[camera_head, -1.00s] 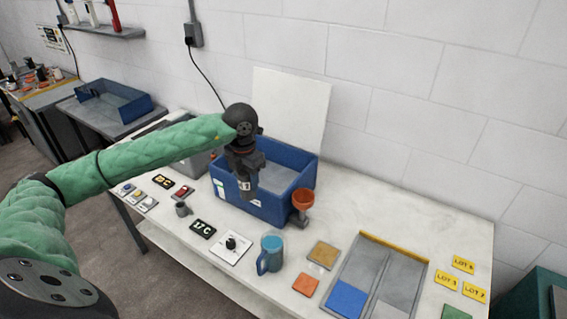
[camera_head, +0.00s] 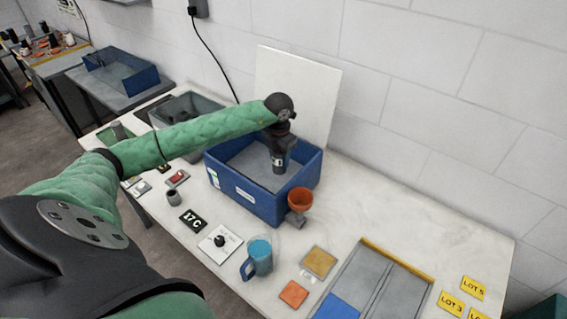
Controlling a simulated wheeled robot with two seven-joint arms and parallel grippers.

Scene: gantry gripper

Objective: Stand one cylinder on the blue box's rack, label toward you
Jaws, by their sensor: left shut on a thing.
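The blue box (camera_head: 240,190) stands on the white table against the wall, open at the top with a grey interior (camera_head: 250,166). My left gripper (camera_head: 279,150) points down over the right part of this interior. It is shut on a small dark cylinder (camera_head: 278,168) with a whitish patch facing the camera. The cylinder looks upright; I cannot tell whether its bottom touches the surface inside the box. No separate rack can be made out in the box. My right gripper is not in view.
An orange funnel (camera_head: 300,199) stands at the box's front right corner. A white panel (camera_head: 293,98) rises behind the box. The table's right rear is clear.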

